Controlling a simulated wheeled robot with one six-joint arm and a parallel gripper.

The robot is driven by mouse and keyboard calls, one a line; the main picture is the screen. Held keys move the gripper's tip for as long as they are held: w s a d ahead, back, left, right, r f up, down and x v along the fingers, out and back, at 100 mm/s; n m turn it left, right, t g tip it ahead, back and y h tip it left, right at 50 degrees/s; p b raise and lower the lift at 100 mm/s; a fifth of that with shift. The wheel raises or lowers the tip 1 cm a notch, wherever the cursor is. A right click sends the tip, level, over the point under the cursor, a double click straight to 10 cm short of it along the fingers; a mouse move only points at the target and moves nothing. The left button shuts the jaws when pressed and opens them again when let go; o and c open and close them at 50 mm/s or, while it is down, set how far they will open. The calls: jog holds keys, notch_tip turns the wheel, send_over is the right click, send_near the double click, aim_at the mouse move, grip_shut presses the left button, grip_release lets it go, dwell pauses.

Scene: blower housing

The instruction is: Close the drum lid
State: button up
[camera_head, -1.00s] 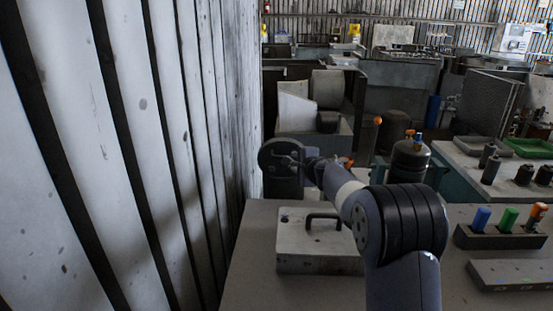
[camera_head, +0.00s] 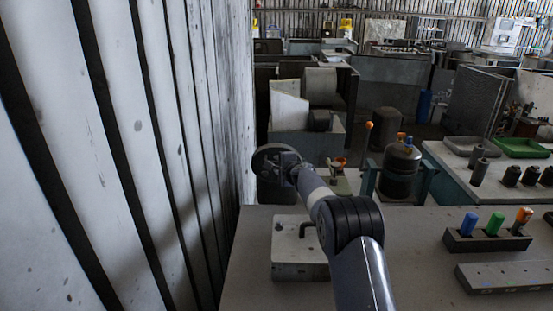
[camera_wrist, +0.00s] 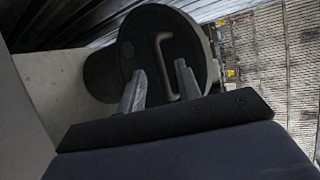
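The drum lid (camera_wrist: 140,52) is a dark round disc with a pale bar handle (camera_wrist: 164,60). In the head view the lid (camera_head: 266,158) faces me, standing steeply near the slatted wall. A dark round body, probably the drum (camera_wrist: 99,75), shows behind its left side in the wrist view. Whether the lid touches the drum's rim is hidden. My gripper (camera_wrist: 160,68) is open, its two fingers apart, one on each side of the handle in the wrist picture. Contact with the handle cannot be told. The gripper (camera_head: 291,169) also shows beside the lid in the head view.
The slatted wall (camera_head: 150,130) is close on the left. A block with a handle (camera_head: 298,265) lies on the near table under my arm. A holder with coloured pieces (camera_head: 487,239) and a grey bar (camera_head: 505,278) lie to the right. A dark tank (camera_head: 400,172) stands beyond.

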jog(key=shift+p+x, duration=0.65)
jog(key=shift+x, duration=0.35)
grip_shut()
